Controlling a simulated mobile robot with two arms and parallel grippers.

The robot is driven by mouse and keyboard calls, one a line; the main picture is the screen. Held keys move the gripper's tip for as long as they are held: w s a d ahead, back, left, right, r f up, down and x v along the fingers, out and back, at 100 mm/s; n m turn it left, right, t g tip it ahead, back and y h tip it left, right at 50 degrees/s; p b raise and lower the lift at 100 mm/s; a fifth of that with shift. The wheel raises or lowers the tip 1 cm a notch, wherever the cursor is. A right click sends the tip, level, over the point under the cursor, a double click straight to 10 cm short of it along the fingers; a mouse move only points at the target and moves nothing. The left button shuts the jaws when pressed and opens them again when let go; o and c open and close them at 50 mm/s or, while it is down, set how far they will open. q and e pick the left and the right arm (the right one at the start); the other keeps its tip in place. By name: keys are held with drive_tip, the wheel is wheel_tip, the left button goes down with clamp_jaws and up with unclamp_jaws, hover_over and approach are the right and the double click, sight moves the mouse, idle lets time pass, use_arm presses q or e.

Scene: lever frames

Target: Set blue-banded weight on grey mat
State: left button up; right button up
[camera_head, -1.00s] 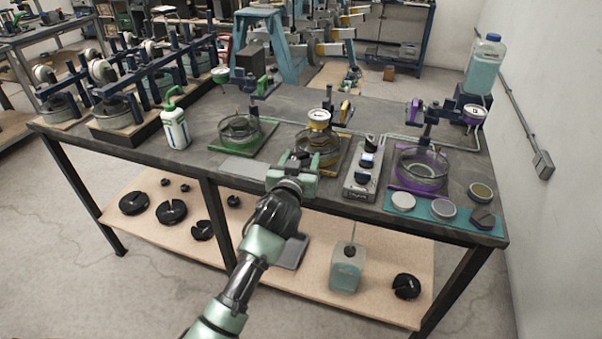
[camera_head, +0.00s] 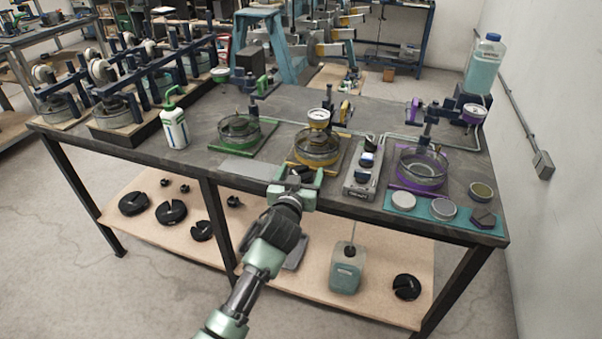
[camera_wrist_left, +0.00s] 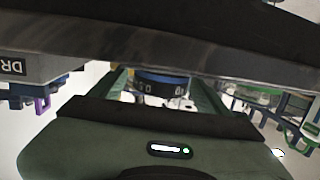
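My left gripper (camera_head: 299,185) is at the bench's front edge, in front of the yellow-based dish. A dark piece (camera_head: 303,172) sits between its fingers. In the left wrist view the blue-banded weight (camera_wrist_left: 162,86), black with white markings, fills the space between the fingers, so the gripper looks shut on it. The grey mat (camera_head: 243,167) is a flat, bare rectangle on the bench near the front edge, left of the gripper. The underside of the weight is hidden. My right gripper is in neither view.
The green-based dish (camera_head: 239,130) stands behind the mat, and the yellow-based dish (camera_head: 317,150) right of it. A white-and-green bottle (camera_head: 174,125) stands left of the mat. A grey control box (camera_head: 361,181) is right of the gripper. Black slotted weights (camera_head: 171,211) lie on the lower shelf.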

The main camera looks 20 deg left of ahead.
use_arm(q)
drive_tip(key=shift+s+r, duration=0.1)
drive_tip(key=shift+r, duration=0.1)
drive_tip(key=s+d+r, duration=0.1)
drive_tip(key=s, duration=1)
drive_tip(key=shift+s+r, duration=0.3)
drive_tip(key=shift+r, duration=0.05)
drive_tip(key=shift+d, duration=0.15)
